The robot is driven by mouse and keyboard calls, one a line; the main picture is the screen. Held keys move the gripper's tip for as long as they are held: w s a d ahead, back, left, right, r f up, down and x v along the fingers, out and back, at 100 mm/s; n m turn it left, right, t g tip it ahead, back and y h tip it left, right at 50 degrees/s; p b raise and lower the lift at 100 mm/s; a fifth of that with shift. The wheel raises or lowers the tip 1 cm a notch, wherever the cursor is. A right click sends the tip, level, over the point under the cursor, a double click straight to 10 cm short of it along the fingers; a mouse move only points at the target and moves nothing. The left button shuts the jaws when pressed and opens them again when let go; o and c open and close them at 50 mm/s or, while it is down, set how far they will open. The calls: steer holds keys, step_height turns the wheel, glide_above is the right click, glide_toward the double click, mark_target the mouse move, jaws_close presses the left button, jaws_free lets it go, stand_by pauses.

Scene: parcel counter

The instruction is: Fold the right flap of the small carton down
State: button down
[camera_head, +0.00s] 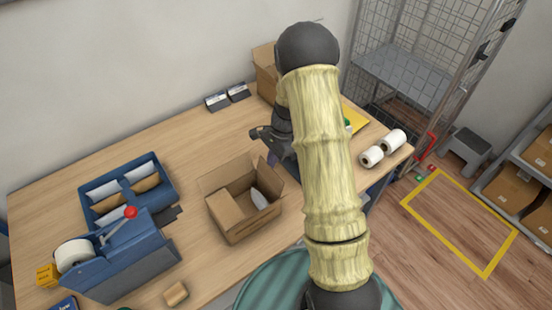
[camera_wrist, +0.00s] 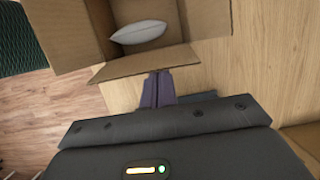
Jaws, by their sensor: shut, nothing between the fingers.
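The small carton (camera_head: 240,228) stands open on the table, left of my arm in the head view. A pale pouch (camera_head: 259,199) lies inside; it also shows in the wrist view (camera_wrist: 138,32). A brown panel (camera_head: 224,210) covers the carton's left part. The right flap (camera_head: 272,169) stands up and outward, partly behind my arm; in the wrist view the flap (camera_wrist: 140,64) leans out towards me. My gripper (camera_wrist: 158,76) is shut and empty, its fingertips at this flap's outer edge. I cannot tell whether they touch. In the head view my arm mostly hides it.
A blue tape dispenser (camera_head: 120,262) and a blue tray (camera_head: 170,189) stand to the left. A taller carton (camera_head: 265,72) stands at the back. White rolls (camera_head: 371,156) lie near the right edge of the table (camera_head: 60,195). Bare tabletop lies behind the small carton.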

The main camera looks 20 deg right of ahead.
steer(key=a, duration=0.2)
steer(key=s+a, duration=0.1)
steer(key=shift+s+a+r+b, duration=0.1)
steer(key=shift+s+a+b, duration=0.05)
steer(key=shift+a+b, duration=0.25)
steer(key=a+f, duration=0.1)
steer(key=s+a+f+b, duration=0.1)
steer(key=shift+a+f, duration=0.2)
steer(key=shift+a, duration=0.15)
steer(key=shift+a+f+b, duration=0.25)
steer(key=shift+f+b, duration=0.15)
steer(key=shift+f, duration=0.15)
steer(key=shift+f, duration=0.1)
steer(key=shift+f, duration=0.3)
step_height(320, 180, up, 9)
steer(key=p, duration=0.7)
